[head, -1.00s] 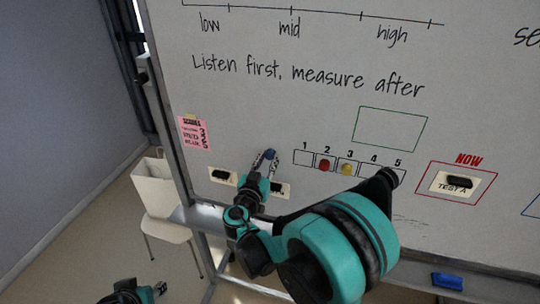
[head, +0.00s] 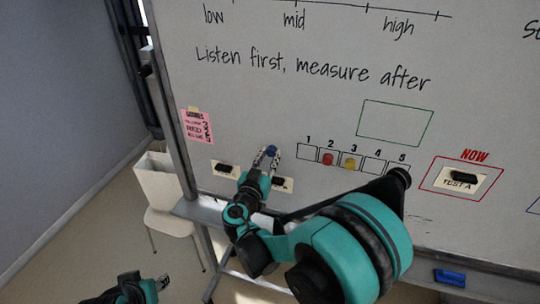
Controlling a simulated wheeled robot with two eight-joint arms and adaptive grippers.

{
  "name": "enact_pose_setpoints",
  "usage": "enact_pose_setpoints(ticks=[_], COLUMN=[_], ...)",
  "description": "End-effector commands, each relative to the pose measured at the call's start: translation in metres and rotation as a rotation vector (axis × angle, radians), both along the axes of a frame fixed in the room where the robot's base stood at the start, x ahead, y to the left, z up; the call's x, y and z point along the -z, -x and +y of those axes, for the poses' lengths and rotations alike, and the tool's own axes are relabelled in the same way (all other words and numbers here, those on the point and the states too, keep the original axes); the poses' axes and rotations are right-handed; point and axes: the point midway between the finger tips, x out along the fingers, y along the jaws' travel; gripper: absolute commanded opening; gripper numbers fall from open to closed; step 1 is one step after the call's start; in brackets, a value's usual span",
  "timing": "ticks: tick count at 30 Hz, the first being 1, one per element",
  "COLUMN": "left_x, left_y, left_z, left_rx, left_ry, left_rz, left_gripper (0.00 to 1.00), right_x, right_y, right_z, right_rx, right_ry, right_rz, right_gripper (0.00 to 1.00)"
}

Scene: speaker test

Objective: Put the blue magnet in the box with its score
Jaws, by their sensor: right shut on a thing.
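The blue magnet (head: 271,151) is between the fingertips of my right gripper (head: 268,158), in front of the whiteboard, left of box 1. My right gripper is shut on it; whether the magnet touches the board I cannot tell. The row of score boxes (head: 307,152) is numbered 1 to 5. The red magnet (head: 327,159) is in box 2 and the yellow magnet (head: 350,163) in box 3. Boxes 1 and 4 look empty; my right arm covers the lower part of box 5. The pink scores note (head: 196,127) is too small to read surely. My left gripper (head: 163,282) is low at the left, away from the board.
Cards with black clips (head: 224,168) sit left of and behind my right gripper. A "TEST A" card (head: 461,181) is in the red NOW frame. A blue eraser (head: 449,277) lies on the tray at lower right. A white chair with a bin (head: 159,178) stands at left.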

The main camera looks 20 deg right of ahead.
Motion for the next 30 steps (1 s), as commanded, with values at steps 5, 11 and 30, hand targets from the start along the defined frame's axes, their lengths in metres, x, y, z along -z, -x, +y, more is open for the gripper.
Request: enact_pose_setpoints(ticks=[5,11,30], left_x=[0.001,0.002,0.005], left_y=[0.000,0.000,0.000], left_z=[0.000,0.000,0.000], left_rx=[0.000,0.000,0.000], left_ry=[0.000,0.000,0.000], left_rz=[0.000,0.000,0.000], left_gripper=[0.40,0.40,0.40], right_x=[0.000,0.000,0.000], right_y=[0.005,0.010,0.027], right_z=[0.003,0.007,0.018], right_rx=[-0.001,-0.001,-0.001], right_ry=[0.000,0.000,0.000], right_rz=[0.000,0.000,0.000], right_gripper=[0.05,0.05,0.05])
